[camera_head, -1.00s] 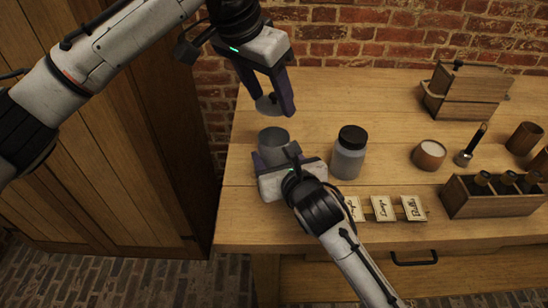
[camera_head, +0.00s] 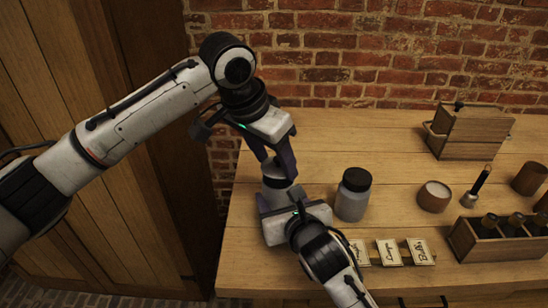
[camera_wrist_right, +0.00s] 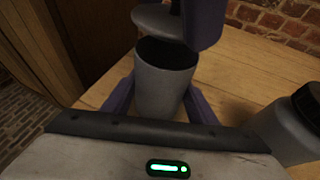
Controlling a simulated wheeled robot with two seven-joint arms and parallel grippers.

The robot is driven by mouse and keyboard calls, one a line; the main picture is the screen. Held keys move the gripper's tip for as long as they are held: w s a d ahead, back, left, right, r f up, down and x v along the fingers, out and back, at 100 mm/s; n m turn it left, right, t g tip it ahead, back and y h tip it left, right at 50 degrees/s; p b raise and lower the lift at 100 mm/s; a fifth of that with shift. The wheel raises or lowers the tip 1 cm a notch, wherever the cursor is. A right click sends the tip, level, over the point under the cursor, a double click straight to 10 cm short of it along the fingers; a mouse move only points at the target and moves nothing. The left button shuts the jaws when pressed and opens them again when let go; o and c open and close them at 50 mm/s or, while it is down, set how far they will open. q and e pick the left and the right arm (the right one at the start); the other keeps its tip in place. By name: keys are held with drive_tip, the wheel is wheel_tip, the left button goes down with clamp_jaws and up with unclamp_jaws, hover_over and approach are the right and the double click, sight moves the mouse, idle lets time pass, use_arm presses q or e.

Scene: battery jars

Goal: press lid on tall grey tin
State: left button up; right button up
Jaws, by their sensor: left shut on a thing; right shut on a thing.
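The tall grey tin (camera_wrist_right: 163,88) stands upright on the table with its dark open mouth showing in the right wrist view. My right gripper (camera_wrist_right: 160,103) is shut on the tin, with a purple finger on each side. In the head view the tin (camera_head: 276,194) is partly hidden by both grippers. My left gripper (camera_head: 275,168) is shut on the grey lid (camera_wrist_right: 158,22), which is above the tin toward its far side. The lid looks apart from the rim, and its knob is hidden by the fingers.
A grey jar with a black lid (camera_head: 353,195) stands close to the right of the tin. Label cards (camera_head: 390,252), a small bowl (camera_head: 434,197), a brush-like tool (camera_head: 478,187), a bottle rack (camera_head: 497,240) and a wooden box (camera_head: 469,131) are farther right. The table behind the tin is clear.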

use_arm(q)
drive_tip(key=shift+f, duration=0.85)
drive_tip(key=shift+f, duration=0.6)
drive_tip(key=o, duration=1.1)
drive_tip(key=v, duration=1.2)
